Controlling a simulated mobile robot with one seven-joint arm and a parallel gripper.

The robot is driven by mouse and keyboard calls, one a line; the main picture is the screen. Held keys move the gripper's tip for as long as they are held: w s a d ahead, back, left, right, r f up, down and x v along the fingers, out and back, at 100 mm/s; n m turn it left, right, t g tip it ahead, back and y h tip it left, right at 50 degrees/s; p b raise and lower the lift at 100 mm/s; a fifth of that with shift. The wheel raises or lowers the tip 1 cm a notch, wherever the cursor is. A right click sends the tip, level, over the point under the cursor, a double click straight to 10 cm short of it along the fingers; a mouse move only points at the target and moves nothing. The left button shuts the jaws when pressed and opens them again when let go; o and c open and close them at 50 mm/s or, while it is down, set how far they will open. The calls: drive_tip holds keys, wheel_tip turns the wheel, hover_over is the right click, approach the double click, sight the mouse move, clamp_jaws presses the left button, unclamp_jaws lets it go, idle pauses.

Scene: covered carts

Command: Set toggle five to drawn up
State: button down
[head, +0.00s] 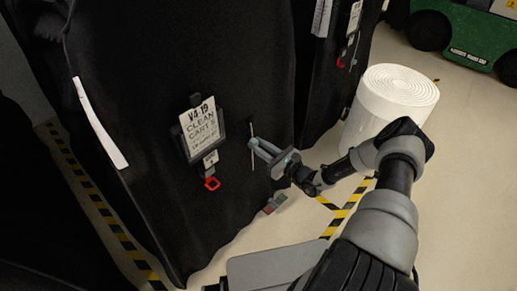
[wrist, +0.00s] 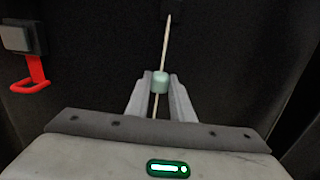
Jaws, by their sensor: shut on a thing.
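A pale green toggle (wrist: 160,83) sits on a thin light cord (wrist: 165,45) against the black cover in the wrist view. My gripper (wrist: 160,90) is shut on the toggle, with one finger on each side. The cord runs up from the toggle to a dark piece (wrist: 172,8) at the top edge, and a shorter length shows below between the fingers. The cord (head: 252,130) shows there above and below the fingertips.
A red hook (head: 212,184) hangs below the placard; it also shows at left in the wrist view (wrist: 32,75). Another covered cart (head: 320,75) stands behind. A white roll (head: 390,105) stands at right, near yellow-black floor tape (head: 345,205). A green vehicle (head: 465,35) is farther back.

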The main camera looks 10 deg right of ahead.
drive_tip(key=shift+r, duration=0.5)
drive_tip(key=c, duration=1.5)
unclamp_jaws()
drive_tip(key=p+v, duration=0.1)
drive_tip(key=v, duration=1.6)
drive_tip(key=shift+s+d, duration=0.15)
